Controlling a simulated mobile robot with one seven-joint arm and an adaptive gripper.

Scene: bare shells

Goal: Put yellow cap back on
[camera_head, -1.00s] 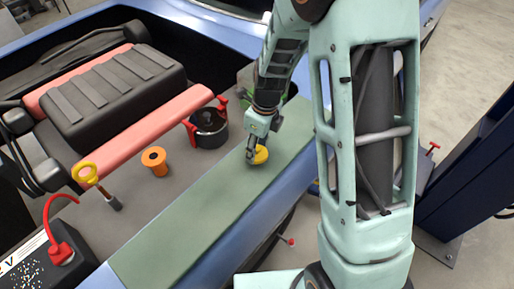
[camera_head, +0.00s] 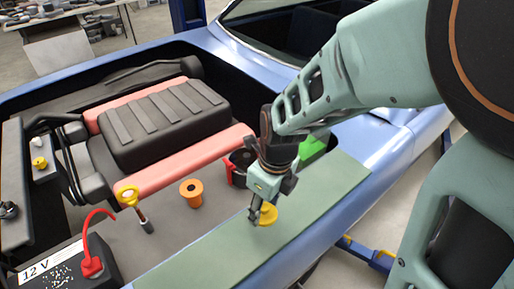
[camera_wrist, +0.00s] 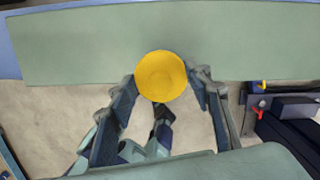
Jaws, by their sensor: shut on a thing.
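The yellow cap (camera_head: 268,214) is round and is held between the fingertips of my gripper (camera_head: 261,214) over the green mat along the car's side. The wrist view shows the cap (camera_wrist: 161,76) from above, with a finger of my gripper (camera_wrist: 164,84) on each side of it. I cannot tell whether the cap touches the mat. An orange neck (camera_head: 191,193) with a dark open hole stands in the engine bay, left of the gripper and apart from it.
The green mat (camera_head: 215,262) is clear around the cap. A yellow-handled dipstick (camera_head: 129,196), a 12 V battery (camera_head: 62,268) with a red cable and a black pot with red clamps (camera_head: 238,165), partly hidden by my arm, are nearby. Another small yellow cap (camera_head: 39,162) sits far left.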

